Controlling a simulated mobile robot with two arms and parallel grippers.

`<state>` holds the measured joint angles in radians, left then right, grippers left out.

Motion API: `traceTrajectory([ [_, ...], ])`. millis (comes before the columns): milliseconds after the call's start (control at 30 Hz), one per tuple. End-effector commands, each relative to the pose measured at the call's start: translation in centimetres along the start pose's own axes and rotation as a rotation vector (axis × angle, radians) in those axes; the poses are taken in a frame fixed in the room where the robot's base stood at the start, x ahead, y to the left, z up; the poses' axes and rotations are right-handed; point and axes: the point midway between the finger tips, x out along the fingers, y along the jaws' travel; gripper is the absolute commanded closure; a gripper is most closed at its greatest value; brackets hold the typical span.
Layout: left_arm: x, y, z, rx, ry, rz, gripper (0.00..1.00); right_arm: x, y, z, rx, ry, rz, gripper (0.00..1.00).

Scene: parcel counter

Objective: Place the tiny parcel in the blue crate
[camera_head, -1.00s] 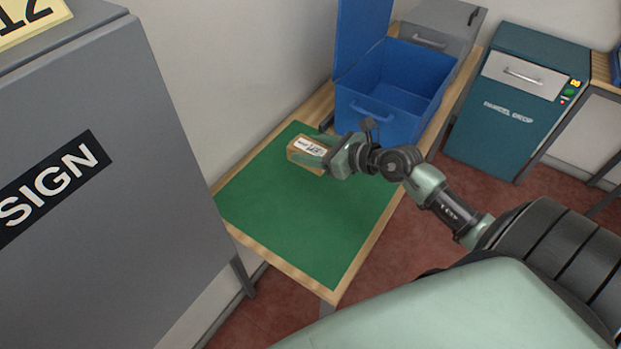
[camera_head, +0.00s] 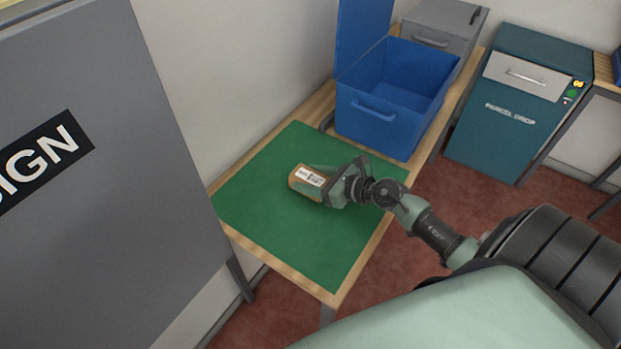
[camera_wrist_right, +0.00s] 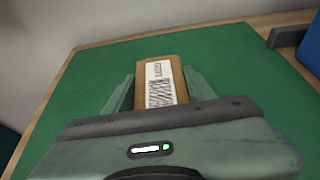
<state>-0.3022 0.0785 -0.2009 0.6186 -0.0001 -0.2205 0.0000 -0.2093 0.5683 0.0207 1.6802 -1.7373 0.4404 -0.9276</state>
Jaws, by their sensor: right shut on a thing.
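The tiny parcel (camera_head: 307,180) is a small brown box with a white label, over the green mat (camera_head: 270,232) on the table. My right gripper (camera_head: 324,180) is shut on it, with a finger on each side; the head view does not clearly show how high it is held. In the right wrist view the parcel (camera_wrist_right: 162,85) sits between the fingers, label facing the camera. The blue crate (camera_head: 376,122) stands behind the mat with its lid (camera_head: 362,35) raised and its inside looking empty. My left gripper is out of view.
A grey box (camera_head: 440,30) stands behind the crate. A teal parcel drop cabinet (camera_head: 508,110) is on the floor at the right. A large grey cabinet (camera_head: 110,190) with a sign fills the left. The mat's front part is clear.

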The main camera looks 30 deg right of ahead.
Motion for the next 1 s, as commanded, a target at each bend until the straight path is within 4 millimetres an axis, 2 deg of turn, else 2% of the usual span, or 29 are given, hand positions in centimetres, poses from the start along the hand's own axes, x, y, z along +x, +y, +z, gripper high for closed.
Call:
traceTrajectory([
  [133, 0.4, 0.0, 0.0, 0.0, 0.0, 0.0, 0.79, 0.2, 0.0, -0.3, -0.001, -0.001, 0.0, 0.95],
  [167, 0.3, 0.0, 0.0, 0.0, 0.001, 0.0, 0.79, 0.1, 0.0, -0.3, 0.0, 0.0, 0.0, 0.4],
  [200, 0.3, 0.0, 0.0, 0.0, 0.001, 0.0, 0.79, 0.1, 0.0, -0.3, 0.0, 0.0, 0.0, 0.29],
  [233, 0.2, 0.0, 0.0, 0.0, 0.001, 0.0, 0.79, 0.1, 0.0, -0.3, 0.0, 0.001, 0.0, 0.24],
  [567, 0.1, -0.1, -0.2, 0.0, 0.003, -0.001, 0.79, 0.0, 0.0, -0.1, 0.0, 0.0, 0.0, 0.24],
  [667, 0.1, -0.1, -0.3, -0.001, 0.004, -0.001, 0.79, -0.6, 0.0, -0.1, -0.001, 0.002, 0.0, 0.24],
  [767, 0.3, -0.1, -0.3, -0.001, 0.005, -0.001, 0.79, -2.1, 0.0, -0.3, -0.002, 0.005, 0.001, 0.24],
  [1000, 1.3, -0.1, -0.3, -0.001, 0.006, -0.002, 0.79, -7.2, 0.1, -0.4, -0.001, 0.006, 0.003, 0.24],
])
